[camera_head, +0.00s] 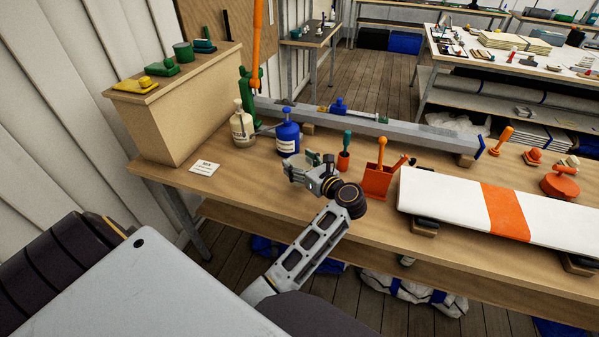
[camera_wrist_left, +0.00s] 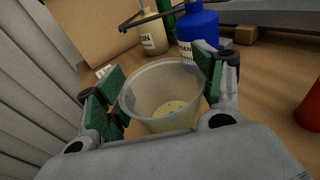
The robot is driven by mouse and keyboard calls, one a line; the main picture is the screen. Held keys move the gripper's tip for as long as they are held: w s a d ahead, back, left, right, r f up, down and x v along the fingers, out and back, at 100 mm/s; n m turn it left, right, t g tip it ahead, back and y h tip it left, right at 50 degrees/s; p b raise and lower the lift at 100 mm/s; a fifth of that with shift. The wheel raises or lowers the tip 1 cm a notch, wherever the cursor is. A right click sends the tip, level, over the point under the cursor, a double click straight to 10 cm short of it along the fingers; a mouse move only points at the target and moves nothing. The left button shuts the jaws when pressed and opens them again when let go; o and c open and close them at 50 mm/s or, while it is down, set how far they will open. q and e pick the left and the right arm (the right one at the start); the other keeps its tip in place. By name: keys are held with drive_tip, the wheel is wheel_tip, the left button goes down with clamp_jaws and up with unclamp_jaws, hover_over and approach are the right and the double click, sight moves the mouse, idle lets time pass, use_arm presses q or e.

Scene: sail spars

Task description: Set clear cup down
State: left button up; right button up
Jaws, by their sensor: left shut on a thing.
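The clear cup (camera_wrist_left: 163,92) is between the green finger pads of my left gripper (camera_head: 306,166) in the left wrist view. The gripper is shut on it, with a pad at each side of the cup. The cup looks upright, with its open rim towards the camera and something pale yellow at its bottom. In the head view the fingers are over the near part of the wooden bench (camera_head: 250,185), and I cannot make out the cup clearly there. Whether the cup's base touches the bench, I cannot tell. My right gripper is not in view.
A blue bottle (camera_head: 287,138) and a cream bottle (camera_head: 242,128) stand behind the gripper. An orange holder (camera_head: 377,182) with a tool stands to its right, by a white and orange board (camera_head: 450,195). A small white card (camera_head: 205,168) lies left on bare bench.

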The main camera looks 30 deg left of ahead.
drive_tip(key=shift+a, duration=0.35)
use_arm(q)
drive_tip(key=shift+f, duration=0.1)
drive_tip(key=shift+f, duration=1.8)
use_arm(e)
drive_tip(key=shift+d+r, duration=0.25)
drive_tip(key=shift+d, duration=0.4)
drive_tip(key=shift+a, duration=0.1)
use_arm(q)
drive_tip(key=shift+f, duration=0.15)
drive_tip(key=o, duration=1)
drive_tip(key=shift+c, duration=0.2)
drive_tip(key=shift+o, duration=0.4)
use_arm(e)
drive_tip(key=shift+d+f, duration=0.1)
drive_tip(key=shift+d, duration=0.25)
